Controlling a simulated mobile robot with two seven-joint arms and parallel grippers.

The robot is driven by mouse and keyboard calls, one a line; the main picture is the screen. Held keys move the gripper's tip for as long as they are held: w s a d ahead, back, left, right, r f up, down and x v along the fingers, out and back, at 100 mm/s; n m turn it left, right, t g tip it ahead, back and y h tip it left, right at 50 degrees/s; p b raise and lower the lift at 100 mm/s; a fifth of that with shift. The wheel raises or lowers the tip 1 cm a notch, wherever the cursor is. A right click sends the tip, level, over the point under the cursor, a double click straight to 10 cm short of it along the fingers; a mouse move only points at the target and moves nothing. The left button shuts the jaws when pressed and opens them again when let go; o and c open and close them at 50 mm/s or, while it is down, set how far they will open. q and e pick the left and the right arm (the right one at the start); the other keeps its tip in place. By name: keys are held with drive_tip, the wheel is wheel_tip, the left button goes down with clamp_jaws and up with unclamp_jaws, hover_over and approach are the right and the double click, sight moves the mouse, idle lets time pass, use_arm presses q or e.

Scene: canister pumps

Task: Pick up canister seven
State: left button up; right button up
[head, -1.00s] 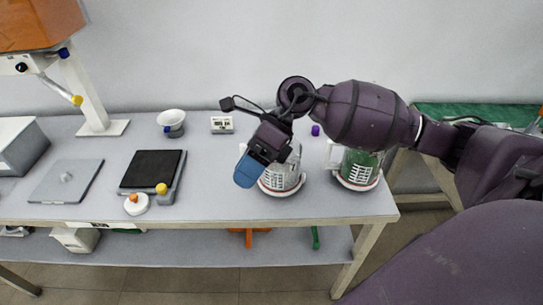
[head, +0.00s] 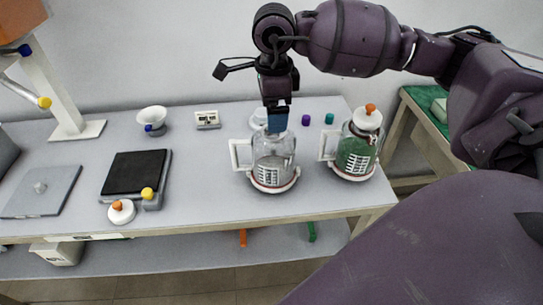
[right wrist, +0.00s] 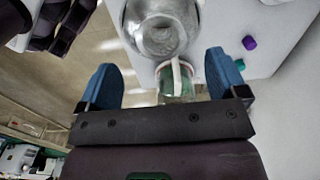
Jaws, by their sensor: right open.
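Two canisters stand on the grey bench at right: a clear one (head: 272,168) with a white handle at its left, and a green-filled one (head: 357,153) with a white lid and orange knob. I cannot read a number on either. My right gripper (head: 277,120) points down above the clear canister's rear side, apparently holding nothing. In the right wrist view the gripper (right wrist: 165,80) is open; the clear canister (right wrist: 163,30) is beyond the fingers, and a white handle (right wrist: 178,75) with green glass shows between them. My left gripper is not in view.
Purple (head: 305,120) and teal (head: 329,119) caps lie behind the canisters. A white round object (head: 257,120) is partly hidden behind the gripper. Bench space left of the clear canister is free.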

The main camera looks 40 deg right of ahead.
sight(273, 137)
drive_tip(key=shift+w+f+b, duration=0.1)
drive_tip(key=shift+f+b, duration=0.25)
drive_tip(key=shift+f, duration=2.45)
drive_tip(key=c, duration=1.4)
